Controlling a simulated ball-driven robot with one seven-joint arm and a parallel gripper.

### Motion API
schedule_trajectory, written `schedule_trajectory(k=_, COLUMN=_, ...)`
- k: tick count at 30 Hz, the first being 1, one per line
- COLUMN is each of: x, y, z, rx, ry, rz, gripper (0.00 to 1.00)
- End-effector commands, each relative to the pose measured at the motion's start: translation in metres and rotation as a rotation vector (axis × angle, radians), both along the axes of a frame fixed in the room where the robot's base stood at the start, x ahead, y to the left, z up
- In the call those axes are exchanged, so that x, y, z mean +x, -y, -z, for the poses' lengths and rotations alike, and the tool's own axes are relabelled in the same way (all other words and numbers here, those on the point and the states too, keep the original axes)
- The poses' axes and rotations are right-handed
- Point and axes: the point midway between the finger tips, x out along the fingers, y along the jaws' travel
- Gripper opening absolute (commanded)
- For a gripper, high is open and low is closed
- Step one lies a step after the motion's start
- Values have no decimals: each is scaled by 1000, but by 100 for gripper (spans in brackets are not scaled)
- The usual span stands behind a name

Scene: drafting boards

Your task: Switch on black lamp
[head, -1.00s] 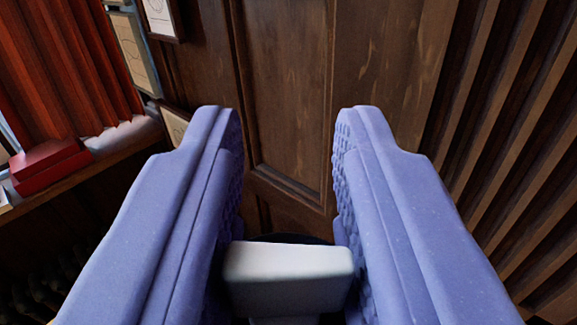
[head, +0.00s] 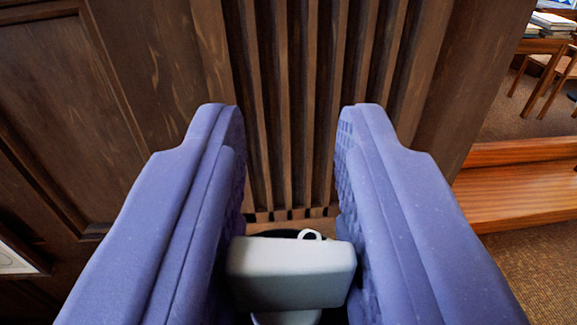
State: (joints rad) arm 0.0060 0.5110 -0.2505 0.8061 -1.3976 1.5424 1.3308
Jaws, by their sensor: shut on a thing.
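No black lamp can be made out in the head view. My gripper (head: 290,135) reaches forward with two blue-violet fingers, textured on their inner faces. The space between the fingertips is empty. Lower down, the fingers are shut on a pale grey-white block (head: 290,275) with rounded edges. I cannot tell what this block is. A paler rounded part shows below it. A small white ring (head: 309,235) and a dark curved edge show just behind it, partly hidden.
Dark wooden panelling (head: 85,110) stands at left and a ribbed wooden panel (head: 300,70) straight ahead. At right are an orange-brown wooden step (head: 520,185), brown carpet (head: 535,265), a wooden chair (head: 545,75) and a stack of books or papers (head: 553,22).

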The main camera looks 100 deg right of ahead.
Motion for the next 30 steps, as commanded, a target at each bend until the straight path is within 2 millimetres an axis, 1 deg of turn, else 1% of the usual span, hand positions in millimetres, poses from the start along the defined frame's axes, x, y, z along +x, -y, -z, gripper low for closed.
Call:
schedule_trajectory(k=1, x=0, y=0, z=-3, rx=1, ry=-2, rz=18, gripper=0)
schedule_trajectory(k=9, x=-1, y=0, z=-1, rx=3, ry=-4, rz=78, gripper=0)
schedule_trajectory(k=22, x=-2, y=0, z=0, rx=3, ry=-3, rz=86, gripper=0)
schedule_trajectory(k=23, x=-2, y=0, z=0, rx=3, ry=-3, rz=86, gripper=37)
schedule_trajectory(k=24, x=-2, y=0, z=0, rx=3, ry=-3, rz=86, gripper=46)
schedule_trajectory(k=25, x=-2, y=0, z=0, rx=3, ry=-3, rz=86, gripper=51)
schedule_trajectory(k=30, x=-2, y=0, z=0, rx=3, ry=-3, rz=85, gripper=51)
